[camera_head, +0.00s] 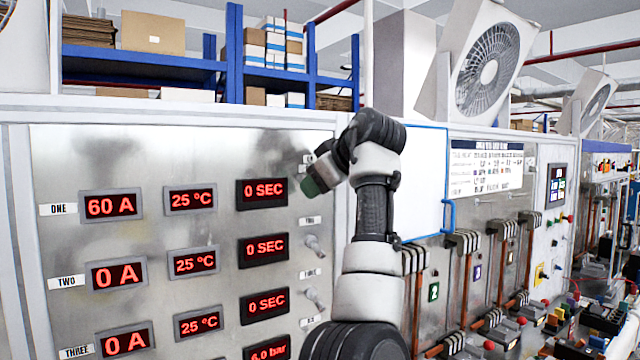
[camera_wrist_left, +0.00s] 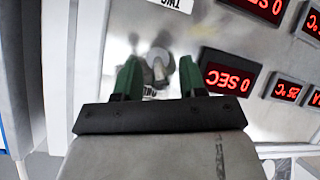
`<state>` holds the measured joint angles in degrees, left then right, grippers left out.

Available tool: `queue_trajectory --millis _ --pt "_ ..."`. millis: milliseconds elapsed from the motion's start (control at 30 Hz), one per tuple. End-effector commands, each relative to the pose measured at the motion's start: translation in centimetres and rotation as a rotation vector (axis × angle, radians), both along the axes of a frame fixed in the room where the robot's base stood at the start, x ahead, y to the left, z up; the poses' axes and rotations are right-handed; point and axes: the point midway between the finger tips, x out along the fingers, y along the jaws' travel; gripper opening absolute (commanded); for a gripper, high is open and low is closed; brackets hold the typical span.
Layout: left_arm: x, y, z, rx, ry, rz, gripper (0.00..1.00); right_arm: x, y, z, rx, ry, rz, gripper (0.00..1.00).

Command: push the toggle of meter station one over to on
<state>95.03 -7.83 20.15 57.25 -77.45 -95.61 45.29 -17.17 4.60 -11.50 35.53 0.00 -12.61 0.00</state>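Meter station one is the top row of the metal panel, with its ONE label (camera_head: 58,209) and a 60 A display (camera_head: 110,206). My left gripper (camera_head: 311,186) is at the right end of this row and hides its toggle in the head view. In the left wrist view, the silver toggle (camera_wrist_left: 157,58) shows between the two green fingers of my left gripper (camera_wrist_left: 160,66). The fingers are apart, one on each side of it. I cannot tell whether they touch it, or which way its lever points. My right gripper is out of view.
The toggle of station two (camera_head: 314,245) and the toggle of station three (camera_head: 315,298) stick out of the panel (camera_head: 222,228) below. A whiteboard with a blue handle (camera_head: 449,216) and several breaker columns stand to the right.

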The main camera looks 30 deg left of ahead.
Motion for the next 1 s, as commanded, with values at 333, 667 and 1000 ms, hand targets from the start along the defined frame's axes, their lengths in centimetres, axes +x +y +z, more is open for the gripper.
queue_trajectory --millis 333,667,1000 --pt "-0.3 -1.2 0.4 0.000 0.001 -0.002 0.41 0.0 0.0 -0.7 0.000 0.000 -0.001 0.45" --pt "-2.2 -6.4 3.7 0.001 0.000 -0.002 0.41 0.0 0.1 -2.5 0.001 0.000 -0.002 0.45" --pt "-3.0 -8.8 5.3 -0.001 0.002 0.001 0.41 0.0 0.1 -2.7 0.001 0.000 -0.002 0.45"
